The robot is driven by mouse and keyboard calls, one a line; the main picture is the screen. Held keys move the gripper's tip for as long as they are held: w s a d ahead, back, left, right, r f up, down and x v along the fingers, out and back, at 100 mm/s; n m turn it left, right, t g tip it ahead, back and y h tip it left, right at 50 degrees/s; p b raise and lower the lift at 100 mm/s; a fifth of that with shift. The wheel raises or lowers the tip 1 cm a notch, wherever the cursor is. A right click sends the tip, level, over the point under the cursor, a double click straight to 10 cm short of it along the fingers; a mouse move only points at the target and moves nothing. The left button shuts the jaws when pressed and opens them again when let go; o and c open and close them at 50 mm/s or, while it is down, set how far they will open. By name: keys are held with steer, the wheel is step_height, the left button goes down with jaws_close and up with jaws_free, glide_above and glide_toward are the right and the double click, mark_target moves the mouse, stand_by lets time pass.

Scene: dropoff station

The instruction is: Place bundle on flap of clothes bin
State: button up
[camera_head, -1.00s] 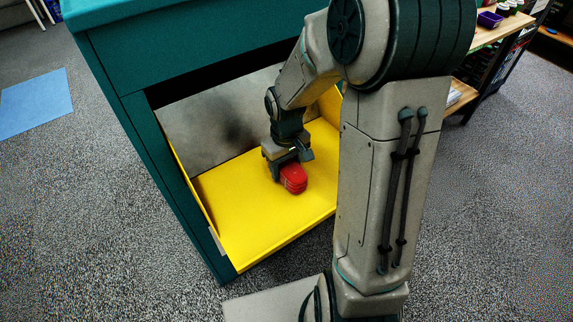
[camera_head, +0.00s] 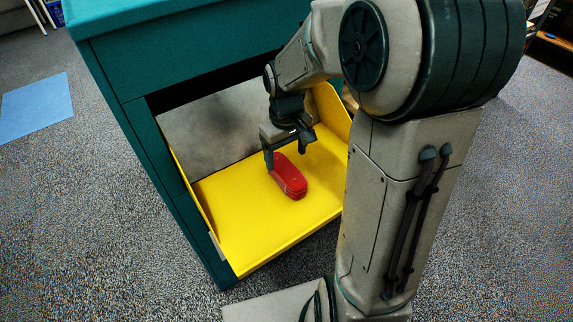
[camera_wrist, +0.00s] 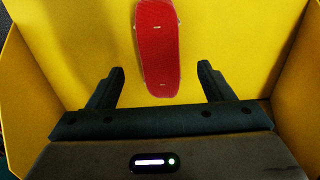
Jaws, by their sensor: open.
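The red bundle (camera_head: 288,178) lies on the yellow flap (camera_head: 237,215) of the dark green clothes bin (camera_head: 190,60). In the wrist view the bundle (camera_wrist: 158,50) is a long rounded red shape lying on the yellow surface (camera_wrist: 75,75). My gripper (camera_head: 287,160) is above the flap, just behind the bundle. In the wrist view its two fingers (camera_wrist: 160,82) are spread wide, with a gap on each side of the bundle's near end. The gripper is open and holds nothing.
The flap has raised yellow side walls (camera_head: 334,110) and a grey metal panel (camera_head: 215,130) at its back. A blue mat (camera_head: 36,105) lies on the grey carpet at the left. Bare yellow surface lies left of the bundle.

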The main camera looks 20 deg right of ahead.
mark_target(286, 169)
steer(key=s+r+m+t, duration=0.2)
steer(key=s+r, duration=0.6)
steer(key=s, duration=0.6)
steer(key=shift+m+t, duration=0.4)
steer(key=shift+m, duration=0.5)
